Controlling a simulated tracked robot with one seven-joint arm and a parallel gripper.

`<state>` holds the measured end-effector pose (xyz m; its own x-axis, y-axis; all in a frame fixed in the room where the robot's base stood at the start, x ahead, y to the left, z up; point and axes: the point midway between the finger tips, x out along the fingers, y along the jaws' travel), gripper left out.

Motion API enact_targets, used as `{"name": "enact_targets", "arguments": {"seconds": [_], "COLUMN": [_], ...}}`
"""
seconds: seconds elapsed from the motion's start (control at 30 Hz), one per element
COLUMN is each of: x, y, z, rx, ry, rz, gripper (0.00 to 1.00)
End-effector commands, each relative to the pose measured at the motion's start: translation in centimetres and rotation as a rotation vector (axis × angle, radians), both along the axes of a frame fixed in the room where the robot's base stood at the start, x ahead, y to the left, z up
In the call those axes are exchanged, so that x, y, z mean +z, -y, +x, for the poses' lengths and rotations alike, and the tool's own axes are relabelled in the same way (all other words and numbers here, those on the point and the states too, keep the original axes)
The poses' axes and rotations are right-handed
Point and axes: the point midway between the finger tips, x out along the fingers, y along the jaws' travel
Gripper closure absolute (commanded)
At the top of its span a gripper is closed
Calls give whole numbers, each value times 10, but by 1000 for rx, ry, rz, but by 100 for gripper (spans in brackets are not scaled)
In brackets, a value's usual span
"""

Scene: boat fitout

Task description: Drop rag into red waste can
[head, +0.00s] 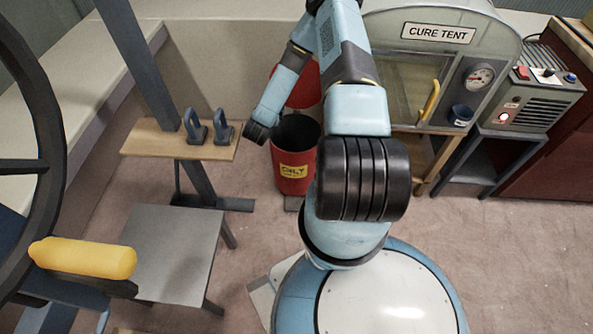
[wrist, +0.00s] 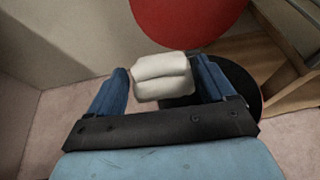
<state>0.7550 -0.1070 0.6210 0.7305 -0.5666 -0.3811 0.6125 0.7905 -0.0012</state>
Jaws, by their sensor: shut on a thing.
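My gripper (wrist: 162,78) is shut on the rag (wrist: 163,85), a folded cream cloth pad between its two blue fingers. In the head view my wrist (head: 257,132) is at the upper left of the red waste can (head: 291,176), which stands upright with a yellow label. The rag cannot be made out there. The can's red lid (head: 304,90) is raised behind its dark open mouth; the lid also shows in the wrist view (wrist: 190,20). There, the dark opening (wrist: 241,84) shows right of the rag and just below it. The rag's height above the rim is unclear.
A wooden shelf (head: 150,142) with two blue clamp-like tools (head: 194,128) is left of the can. A grey low table (head: 168,258) stands in front of it. The cure tent (head: 437,65) on its wooden stand is to the right. Carpet is clear around the can's front.

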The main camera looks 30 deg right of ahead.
Motion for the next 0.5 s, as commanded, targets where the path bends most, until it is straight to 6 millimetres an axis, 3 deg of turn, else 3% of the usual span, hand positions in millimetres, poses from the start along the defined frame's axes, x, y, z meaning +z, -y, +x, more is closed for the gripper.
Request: {"name": "enact_targets", "arguments": {"seconds": [0.03,0.2,0.5], "x": [-18,-58,-88], "y": [13,52,80], "z": [0,-10,-27], "rx": [-88,-361,-599], "ry": [-1,2,0], "rz": [-3,-1,1], "gripper": [46,46,46]}}
